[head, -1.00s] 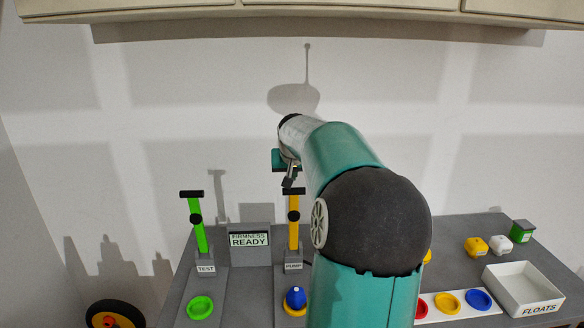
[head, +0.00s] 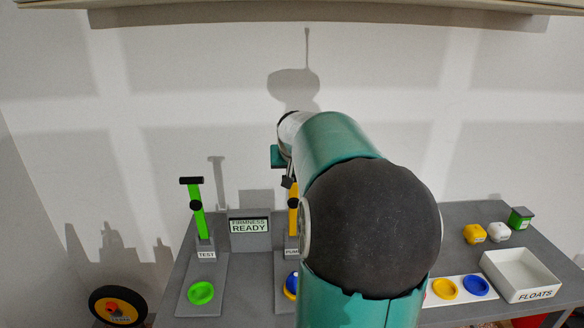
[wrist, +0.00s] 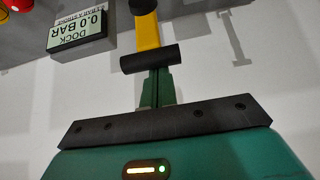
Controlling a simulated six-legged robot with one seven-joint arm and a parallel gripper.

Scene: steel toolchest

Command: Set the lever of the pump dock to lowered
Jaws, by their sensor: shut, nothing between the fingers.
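The yellow pump lever (head: 293,222) stands upright on the dock labelled PUMP (head: 292,252), partly hidden behind my arm in the head view. In the wrist view, the yellow lever (wrist: 147,31) ends in a black crossbar (wrist: 150,58). My gripper (wrist: 156,76) is shut and empty, its green fingers right at the crossbar; I cannot tell whether they touch it. In the head view my gripper (head: 288,182) is at the top of the lever. A blue object (head: 291,285) sits in front of the dock, mostly hidden. A dock display (wrist: 82,30) reads 0.0 BAR.
A green TEST lever (head: 197,210) stands upright to the left, with a green ring (head: 201,293) before it. A FIRMNESS READY sign (head: 249,229) stands between the levers. A white FLOATS tray (head: 520,276) is at right. A cabinet (head: 300,8) overhangs above.

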